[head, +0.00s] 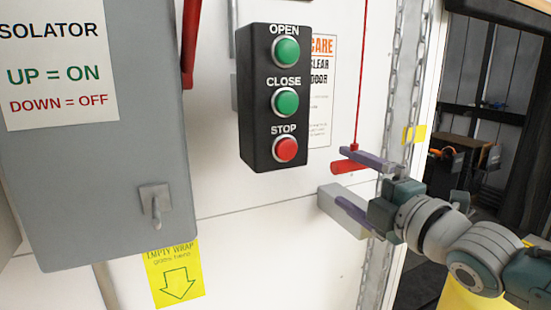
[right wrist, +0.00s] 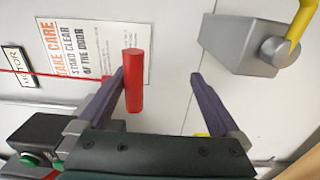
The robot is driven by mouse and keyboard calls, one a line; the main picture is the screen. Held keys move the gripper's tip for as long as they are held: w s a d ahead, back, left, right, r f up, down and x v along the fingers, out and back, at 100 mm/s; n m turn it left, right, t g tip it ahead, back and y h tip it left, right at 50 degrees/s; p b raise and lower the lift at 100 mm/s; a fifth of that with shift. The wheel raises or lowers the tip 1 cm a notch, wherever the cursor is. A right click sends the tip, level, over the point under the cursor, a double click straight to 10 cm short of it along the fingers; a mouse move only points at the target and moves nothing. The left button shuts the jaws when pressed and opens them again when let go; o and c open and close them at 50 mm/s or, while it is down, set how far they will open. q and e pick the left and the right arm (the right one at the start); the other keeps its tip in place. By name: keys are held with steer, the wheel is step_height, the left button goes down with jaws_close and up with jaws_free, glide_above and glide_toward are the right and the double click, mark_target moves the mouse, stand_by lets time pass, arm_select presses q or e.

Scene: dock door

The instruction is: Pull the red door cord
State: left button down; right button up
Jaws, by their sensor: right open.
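The red cord (head: 361,70) hangs down in front of the white wall and ends in a short red bar handle (head: 345,167). My right gripper (head: 341,178) is open, with one finger above the handle and one below it in the head view. In the right wrist view the red handle (right wrist: 134,85) shows between the two fingers of my right gripper (right wrist: 158,74), close to the left finger. Whether that finger touches it I cannot tell. The cord (right wrist: 60,76) runs off to the left there. My left gripper is not in view.
A black button box (head: 262,100) with OPEN, CLOSE and STOP buttons is left of the cord. A grey isolator box (head: 90,180) stands further left. A small grey box (head: 328,202) sits behind my lower finger. Chains (head: 393,80) hang beside the doorway at right.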

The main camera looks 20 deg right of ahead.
steer(key=shift+s, duration=0.1)
steer(key=s+p, duration=0.5)
steer(key=s, duration=0.5)
steer(key=shift+d+p, duration=0.3)
steer(key=shift+d, duration=0.1)
